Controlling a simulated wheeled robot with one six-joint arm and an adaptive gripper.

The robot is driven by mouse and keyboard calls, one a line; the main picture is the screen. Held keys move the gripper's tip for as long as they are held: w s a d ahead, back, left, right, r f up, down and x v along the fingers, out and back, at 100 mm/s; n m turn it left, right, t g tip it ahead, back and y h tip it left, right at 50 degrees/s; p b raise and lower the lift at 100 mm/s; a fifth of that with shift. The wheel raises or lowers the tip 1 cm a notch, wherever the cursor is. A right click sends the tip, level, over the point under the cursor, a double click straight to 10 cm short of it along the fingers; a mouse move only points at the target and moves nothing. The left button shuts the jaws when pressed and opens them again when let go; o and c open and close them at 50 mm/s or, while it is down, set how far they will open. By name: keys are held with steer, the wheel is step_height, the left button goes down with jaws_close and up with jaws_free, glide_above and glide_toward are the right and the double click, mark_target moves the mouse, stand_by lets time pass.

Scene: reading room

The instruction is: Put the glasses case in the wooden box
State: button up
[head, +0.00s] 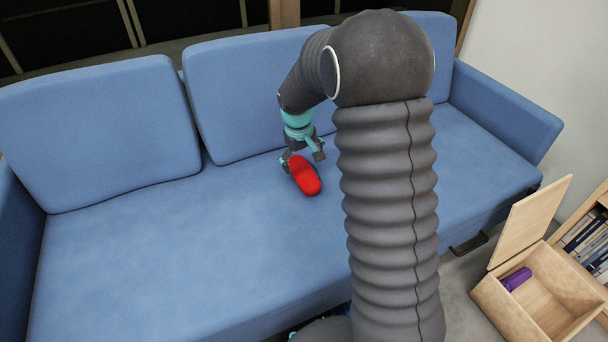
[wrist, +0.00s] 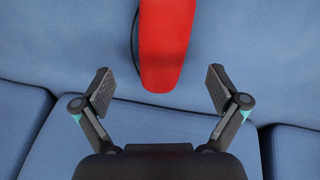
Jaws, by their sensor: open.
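A red glasses case (head: 305,177) lies on the seat of the blue sofa. It also shows at the top of the wrist view (wrist: 165,45), where its upper end is cut off. My gripper (head: 304,155) is just behind the case in the head view, with its jaws open. In the wrist view, my gripper (wrist: 160,90) has its fingers apart, and the near end of the case lies between and a little beyond them. The wooden box (head: 537,300) stands on the floor at the lower right with its lid raised. A purple object (head: 516,279) lies inside it.
The blue sofa (head: 130,255) fills much of the view, with back cushions behind the case. A bookshelf (head: 590,240) with books stands beside the box at the right edge. The seat around the case is clear.

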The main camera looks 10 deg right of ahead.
mark_target(303, 170)
steer(key=shift+w+d+f, duration=0.1)
steer(key=shift+w+f, duration=0.1)
steer(key=shift+f, duration=1.15)
steer(key=shift+w+d+f, duration=0.1)
steer(key=shift+w+f, duration=0.1)
steer(key=shift+f, duration=1.1)
steer(key=shift+a, duration=0.1)
steer(key=c, duration=1.4)
steer(key=shift+r, duration=0.1)
steer(key=shift+r, duration=0.55)
steer(key=r, duration=0.3)
steer(key=shift+s+d+r, duration=0.25)
steer(key=shift+s+d, duration=0.1)
steer(key=shift+s, duration=0.05)
steer(key=s+d+r, duration=0.2)
steer(key=s, duration=0.1)
steer(key=s+d+r, duration=0.4)
steer(key=s, duration=0.1)
steer(key=shift+s+d+r, duration=0.15)
steer(key=shift+s, duration=0.2)
